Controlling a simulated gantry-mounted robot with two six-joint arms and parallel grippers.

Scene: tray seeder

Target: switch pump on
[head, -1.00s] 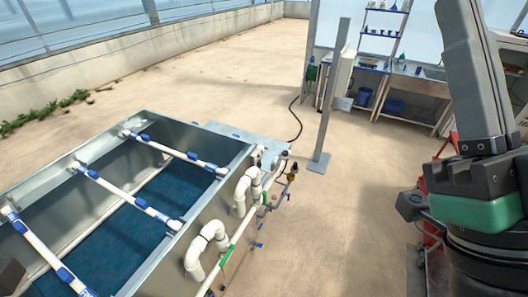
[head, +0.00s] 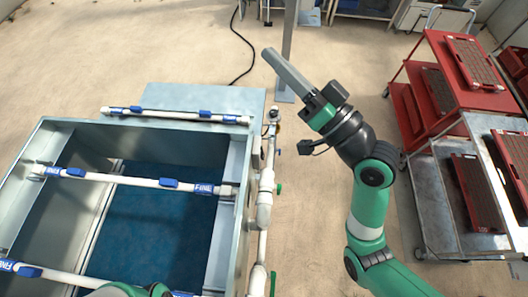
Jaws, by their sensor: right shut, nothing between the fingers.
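My right gripper (head: 270,55) is in the head view, above the floor just right of the tank's far corner. Its fingers are shut and empty, pointing up and left, and its tip appears in front of the grey post (head: 287,45). The lower post and its base plate (head: 285,95) show; its upper part is outside the view. No pump or pump switch can be made out. A black cable (head: 237,55) runs along the floor towards the tank's far end. My left gripper is not in view; only a green part of that arm shows at the bottom edge.
A metal tank (head: 231,170) of blue water with white crossbars stands left. White pipes (head: 265,198) with green and blue valve handles run along its right side. Red and metal carts (head: 432,145) with red trays stand right. The floor between is mostly clear.

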